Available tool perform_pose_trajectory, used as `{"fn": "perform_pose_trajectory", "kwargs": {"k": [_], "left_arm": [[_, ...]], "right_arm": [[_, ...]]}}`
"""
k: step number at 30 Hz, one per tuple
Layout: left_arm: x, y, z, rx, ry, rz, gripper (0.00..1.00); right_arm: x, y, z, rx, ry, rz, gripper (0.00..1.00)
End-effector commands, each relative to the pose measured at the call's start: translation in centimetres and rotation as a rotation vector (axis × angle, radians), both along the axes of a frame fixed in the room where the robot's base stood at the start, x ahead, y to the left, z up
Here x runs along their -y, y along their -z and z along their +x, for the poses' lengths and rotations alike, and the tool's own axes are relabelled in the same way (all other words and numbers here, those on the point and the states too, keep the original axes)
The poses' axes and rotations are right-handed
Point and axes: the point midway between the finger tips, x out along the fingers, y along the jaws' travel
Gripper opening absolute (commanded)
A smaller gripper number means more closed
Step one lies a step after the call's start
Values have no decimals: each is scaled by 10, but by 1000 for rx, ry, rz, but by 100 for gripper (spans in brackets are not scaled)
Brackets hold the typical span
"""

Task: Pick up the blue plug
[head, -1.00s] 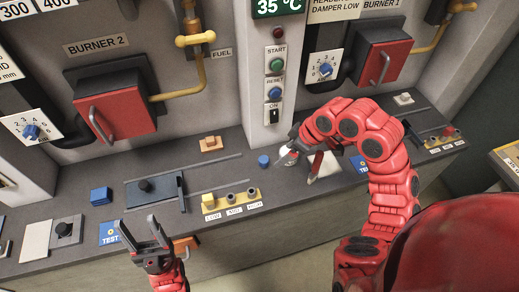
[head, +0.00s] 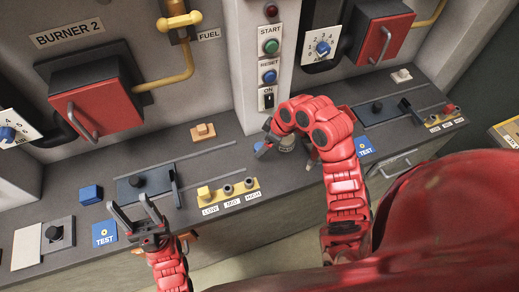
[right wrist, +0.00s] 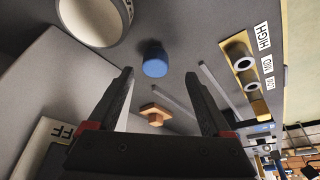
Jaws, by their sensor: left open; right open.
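The blue plug (right wrist: 154,60) is a short round blue cylinder standing on the grey console. In the right wrist view it lies just beyond the fingertips, between their lines. My right gripper (right wrist: 158,75) is open, with nothing between its fingers. In the head view the plug (head: 262,150) shows only partly, by a dark finger of my right gripper, so the gap is hard to judge there. My left gripper (head: 130,205) is open and empty over the front of the console, by a blue TEST label (head: 103,233).
A pale cylinder (right wrist: 92,22) stands close to the plug. An orange wooden piece (right wrist: 155,113) and a yellow strip with LOW, MID and HIGH sockets (head: 228,191) are nearby. A blue block (head: 91,194) sits at the left. The button column (head: 268,60) rises behind.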

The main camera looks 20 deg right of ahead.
Motion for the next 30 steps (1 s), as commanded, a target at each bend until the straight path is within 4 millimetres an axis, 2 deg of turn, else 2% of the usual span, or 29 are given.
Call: {"fn": "perform_pose_trajectory", "kwargs": {"k": [5,10,15,24,25,30], "left_arm": [[0,-9,0,0,0,0,59],[0,-24,0,0,0,0,59],[0,-29,0,0,0,0,59],[0,-29,0,0,0,0,59],[0,-29,0,0,0,0,59],[0,-29,0,0,0,0,59]], "right_arm": [[-3,7,5,-1,-2,2,83],[-6,25,13,-6,-1,0,83],[-11,44,18,-2,0,2,83],[-11,49,21,3,2,1,83],[-11,49,21,3,2,1,81],[-11,49,21,3,2,1,51]]}}
